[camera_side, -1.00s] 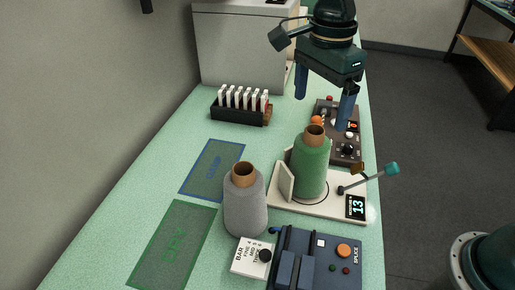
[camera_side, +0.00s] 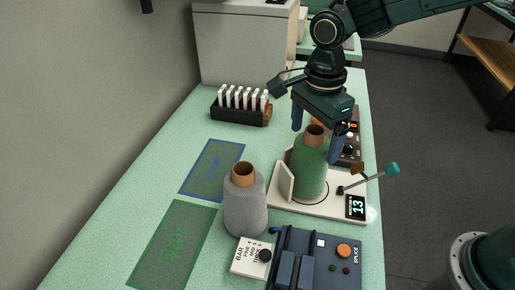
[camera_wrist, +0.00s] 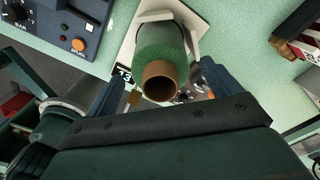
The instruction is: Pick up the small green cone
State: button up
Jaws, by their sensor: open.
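The green cone (camera_side: 312,170), a yarn cone with a brown tube top, stands upright on a white stand with a display (camera_side: 335,207). It also shows in the wrist view (camera_wrist: 161,48), seen from above with its tube end toward the camera. My gripper (camera_side: 316,145) is open, its two blue fingers low around the upper part of the cone, one on the left behind it and one on the right. In the wrist view the fingers (camera_wrist: 168,90) flank the cone's top with gaps visible. Contact is not seen.
A grey cone (camera_side: 245,207) stands in front-left of the stand. A splice box (camera_side: 318,262) is at the front. A black rack of white-topped items (camera_side: 240,117) is behind. A lever with a teal knob (camera_side: 392,169) juts right. Blue and green marked mats (camera_side: 170,248) lie left.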

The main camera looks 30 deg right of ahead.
jog(key=shift+f, duration=0.95)
jog(key=c, duration=1.4)
jog(key=shift+c, duration=0.2)
jog(key=shift+r, duration=0.1)
notch_tip(320, 180, up, 20)
